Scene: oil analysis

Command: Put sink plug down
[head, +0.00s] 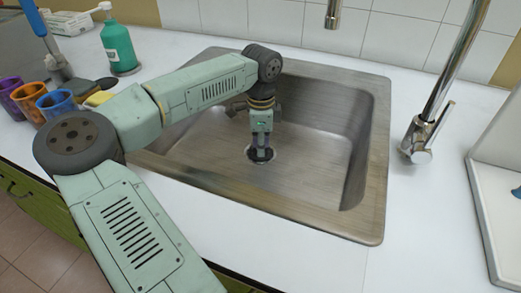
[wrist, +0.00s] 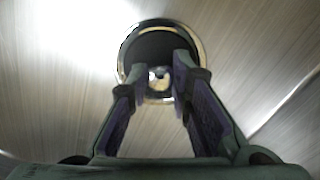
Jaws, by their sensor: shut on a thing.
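My gripper (head: 261,155) points straight down into the metal sink (head: 315,165), right over the drain at its bottom. In the wrist view my gripper (wrist: 165,72) has its two fingers close together at the drain. They are shut on the sink plug (wrist: 158,74), of which a small shiny part shows between the fingertips. The drain's bright metal rim (wrist: 126,58) surrounds the fingertips and the dark area around the plug. Whether the plug touches the drain's bottom cannot be told.
The sink walls surround my gripper. A chrome faucet (head: 427,125) stands to the right. A green bottle (head: 118,45), an orange cup (head: 29,97) and a blue cup (head: 56,104) stand on the left counter. A white tray (head: 485,200) lies at the right.

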